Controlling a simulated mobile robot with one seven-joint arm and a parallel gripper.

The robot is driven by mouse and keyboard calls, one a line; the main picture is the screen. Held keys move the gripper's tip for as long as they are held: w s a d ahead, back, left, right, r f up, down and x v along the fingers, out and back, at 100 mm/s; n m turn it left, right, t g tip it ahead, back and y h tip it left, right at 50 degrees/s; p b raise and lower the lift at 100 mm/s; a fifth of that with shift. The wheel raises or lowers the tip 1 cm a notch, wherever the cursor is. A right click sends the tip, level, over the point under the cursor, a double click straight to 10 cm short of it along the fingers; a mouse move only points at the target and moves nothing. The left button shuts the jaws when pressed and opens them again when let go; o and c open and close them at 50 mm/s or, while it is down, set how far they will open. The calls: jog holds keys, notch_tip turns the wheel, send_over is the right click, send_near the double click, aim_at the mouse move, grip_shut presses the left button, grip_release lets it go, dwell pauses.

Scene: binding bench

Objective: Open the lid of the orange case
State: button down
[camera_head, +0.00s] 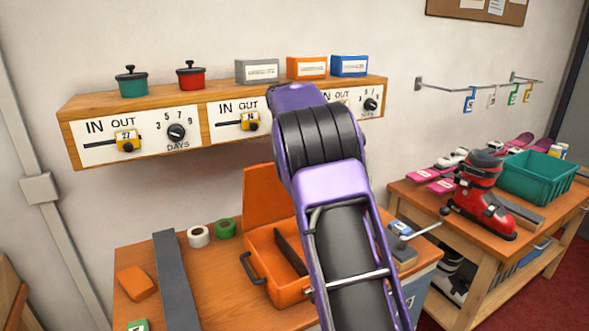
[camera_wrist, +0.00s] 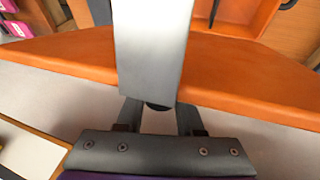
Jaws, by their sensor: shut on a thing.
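The orange case (camera_head: 275,288) sits on the left bench, its open tray facing up with a dark divider or tool inside. Its lid (camera_head: 264,195) stands up steeply at the back, raised off the tray. My arm covers the right part of case and lid in the head view and hides my gripper there. In the wrist view the lid shows as a broad orange slab (camera_wrist: 60,50) across the picture. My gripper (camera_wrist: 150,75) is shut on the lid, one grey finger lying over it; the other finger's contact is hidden. A dark case handle (camera_head: 250,268) shows at the left.
Left of the case lie a dark grey bar (camera_head: 175,280), tape rolls (camera_head: 199,236) and an orange block (camera_head: 135,283). A wooden shelf (camera_head: 75,106) with dials hangs above. A red ski boot (camera_head: 483,195) and teal bin (camera_head: 538,178) stand on the right bench.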

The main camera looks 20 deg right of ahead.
jog(key=shift+w+f+g, duration=0.15)
jog(key=shift+f+g, duration=0.05)
jog(key=shift+g, duration=0.1)
dwell(0.4)
jog(key=c, duration=0.5)
grip_release()
jog(key=shift+c, duration=0.2)
jog(key=shift+r, duration=0.1)
jog(key=shift+w+r, duration=0.1)
jog(key=v, duration=1.7)
